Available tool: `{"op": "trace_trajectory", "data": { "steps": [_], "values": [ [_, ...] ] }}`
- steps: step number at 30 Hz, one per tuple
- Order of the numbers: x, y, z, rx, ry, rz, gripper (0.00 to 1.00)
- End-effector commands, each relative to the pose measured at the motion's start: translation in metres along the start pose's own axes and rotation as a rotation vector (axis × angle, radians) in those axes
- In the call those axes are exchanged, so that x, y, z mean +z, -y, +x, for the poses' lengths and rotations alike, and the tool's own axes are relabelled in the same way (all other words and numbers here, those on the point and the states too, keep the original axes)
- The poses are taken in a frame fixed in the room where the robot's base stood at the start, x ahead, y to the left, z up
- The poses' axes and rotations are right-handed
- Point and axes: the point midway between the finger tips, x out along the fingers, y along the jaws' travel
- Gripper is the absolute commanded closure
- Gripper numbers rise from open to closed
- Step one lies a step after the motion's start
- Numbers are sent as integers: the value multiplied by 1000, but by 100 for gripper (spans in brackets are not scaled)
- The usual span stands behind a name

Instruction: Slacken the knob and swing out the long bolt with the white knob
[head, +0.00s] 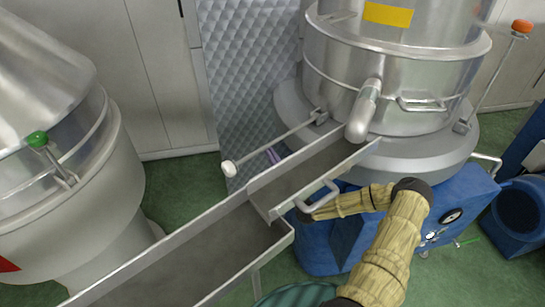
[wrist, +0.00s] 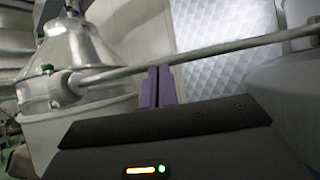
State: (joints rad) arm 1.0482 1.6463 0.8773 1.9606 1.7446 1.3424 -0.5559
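The long bolt (head: 277,141) is a thin metal rod that sticks out from the clamp lug at the foot of the steel vessel. Its white knob (head: 229,168) is at the left end, above the trough. In the wrist view the bolt (wrist: 215,52) crosses the picture, with the knob (wrist: 66,88) at left. My gripper (head: 272,155) shows as two purple fingers just below the rod. In the wrist view the fingers (wrist: 160,72) are side by side, shut, with tips at the rod and not around it. Whether they touch it I cannot tell.
The metal trough (head: 190,248) runs below the bolt, with a handle (head: 320,198) at its side. A second bolt with an orange knob (head: 522,26) stands at right. Another vessel with a green knob (head: 37,139) is at left. A quilted panel (head: 245,70) stands behind.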

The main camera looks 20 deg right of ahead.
Motion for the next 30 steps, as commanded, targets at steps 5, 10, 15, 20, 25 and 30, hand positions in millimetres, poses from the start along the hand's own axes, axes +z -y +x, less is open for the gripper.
{"op": "trace_trajectory", "data": {
  "steps": [5, 10, 15, 20, 25, 30],
  "values": [
    [0, 1, 1, -1, 0, -2, 100],
    [-5, 0, -3, 0, 0, -1, 100],
    [-22, 0, -18, 1, 0, 1, 100],
    [-34, 1, -44, 1, 1, 2, 100],
    [-33, 0, -78, 4, 2, 4, 100],
    [-33, -1, -108, 6, 1, 5, 100]
  ]
}}
